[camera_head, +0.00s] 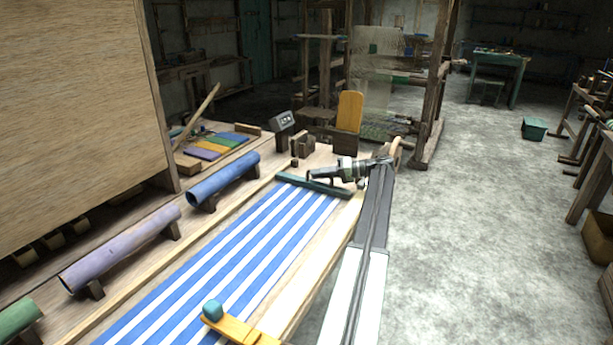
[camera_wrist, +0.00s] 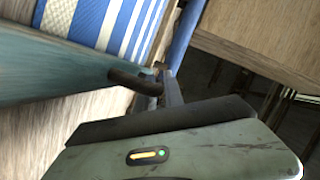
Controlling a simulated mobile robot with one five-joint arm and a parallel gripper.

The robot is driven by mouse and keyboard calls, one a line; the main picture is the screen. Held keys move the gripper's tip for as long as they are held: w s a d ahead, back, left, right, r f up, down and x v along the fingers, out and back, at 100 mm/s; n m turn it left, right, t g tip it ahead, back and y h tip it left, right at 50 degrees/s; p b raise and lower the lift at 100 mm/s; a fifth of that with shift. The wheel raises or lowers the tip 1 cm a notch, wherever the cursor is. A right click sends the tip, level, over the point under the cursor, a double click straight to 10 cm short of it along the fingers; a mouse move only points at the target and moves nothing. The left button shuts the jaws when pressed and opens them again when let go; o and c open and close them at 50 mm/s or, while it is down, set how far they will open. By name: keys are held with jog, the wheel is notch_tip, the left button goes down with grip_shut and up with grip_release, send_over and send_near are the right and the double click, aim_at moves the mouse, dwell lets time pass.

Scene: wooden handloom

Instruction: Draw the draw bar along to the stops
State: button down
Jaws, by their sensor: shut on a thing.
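The teal draw bar (camera_head: 328,189) lies across the far end of the blue-and-white striped cloth (camera_head: 225,255) on the wooden bench. In the wrist view the bar (camera_wrist: 50,72) runs in from the left, with the cloth (camera_wrist: 105,22) beyond it. My gripper (camera_head: 312,174) is shut on the bar's dark handle (camera_wrist: 128,79), above the bar. A small dark block (camera_head: 294,162) and a notched brown block (camera_head: 303,145) stand just beyond the bar; I cannot tell whether these are the stops.
Blue (camera_head: 225,178) and lilac (camera_head: 120,248) rolls lie on supports left of the cloth. A yellow upright board (camera_head: 349,111) stands beyond the bar on the right. A yellow piece with a blue knob (camera_head: 212,310) is at the near end. Open floor lies right.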

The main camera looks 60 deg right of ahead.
dwell(0.3)
jog(key=c, duration=1.5)
grip_release()
jog(key=shift+w+f, duration=0.1)
jog(key=shift+o, duration=0.2)
jog(key=shift+d, duration=0.1)
jog(key=p+v, duration=0.1)
jog(key=v, duration=0.7)
jog(key=shift+p, duration=0.3)
